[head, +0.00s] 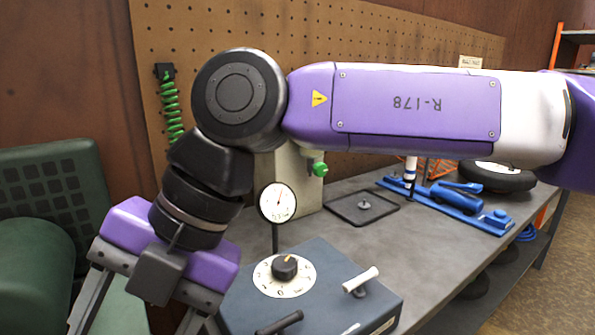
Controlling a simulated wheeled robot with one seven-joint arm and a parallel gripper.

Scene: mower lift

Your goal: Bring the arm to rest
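My arm crosses the upper part of the head view from the right and bends down at a dark joint on the left. My gripper (137,318) hangs at the lower left, tilted, in front of a green machine. Its two grey fingers stand wide apart at the ends of the purple body, so it looks open. The fingertips are cut off by the bottom edge. Green shows between the visible parts of the fingers, and I see nothing held there.
A grey workbench (349,240) carries a blue-grey control box (336,287) with a dial, levers and gauge (277,203), close right of my gripper. Blue tools (457,203) and a black wheel (497,178) lie farther back. Green machine (52,187) stands left. Pegboard (225,30) is behind; floor (545,285) is clear at right.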

